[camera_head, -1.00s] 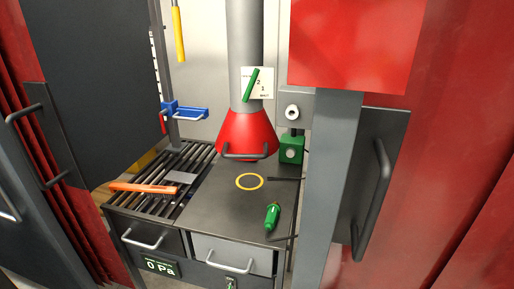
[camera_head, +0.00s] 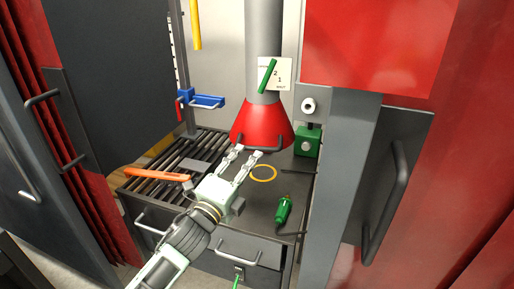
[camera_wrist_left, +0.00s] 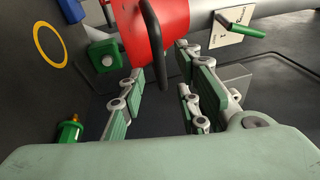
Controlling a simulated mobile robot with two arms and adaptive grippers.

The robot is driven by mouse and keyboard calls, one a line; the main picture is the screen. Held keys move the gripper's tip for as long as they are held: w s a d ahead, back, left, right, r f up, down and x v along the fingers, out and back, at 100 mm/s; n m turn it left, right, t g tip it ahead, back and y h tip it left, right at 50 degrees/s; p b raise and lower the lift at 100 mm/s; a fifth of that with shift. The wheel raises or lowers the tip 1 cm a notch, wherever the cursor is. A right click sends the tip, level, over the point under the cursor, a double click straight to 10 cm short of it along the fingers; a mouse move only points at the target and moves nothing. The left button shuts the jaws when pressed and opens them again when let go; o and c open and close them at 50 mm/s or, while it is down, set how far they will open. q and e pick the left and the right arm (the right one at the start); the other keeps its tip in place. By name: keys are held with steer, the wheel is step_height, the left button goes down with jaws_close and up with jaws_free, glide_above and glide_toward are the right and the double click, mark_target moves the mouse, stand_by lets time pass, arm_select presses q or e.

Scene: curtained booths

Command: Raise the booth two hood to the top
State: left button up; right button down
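The red hood (camera_head: 262,122) hangs low over the bench at the bottom of a grey duct (camera_head: 263,35), with a dark bar handle (camera_head: 262,146) across its front. My left gripper (camera_head: 246,153) is open just in front of the hood, close to the handle. In the left wrist view the red hood (camera_wrist_left: 155,30) and its handle (camera_wrist_left: 155,42) lie ahead, between the open fingers (camera_wrist_left: 160,85). The fingers do not visibly close on the handle. A card with a green lever (camera_head: 267,76) is on the duct. My right gripper is not in view.
A green bottle-like tool (camera_head: 283,210) and a yellow ring (camera_head: 263,173) are on the bench top. An orange bar (camera_head: 157,174) lies on the slatted grate at left. A green block-shaped fitting (camera_head: 307,141) stands right of the hood. A grey post (camera_head: 345,190) bounds the right side.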

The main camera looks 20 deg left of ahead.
mark_target(257, 149)
arm_select(q)
steer(key=p+x, duration=0.1)
steer(key=x, duration=0.5)
steer(key=shift+w, duration=0.15)
jaws_close()
stand_by(0.4)
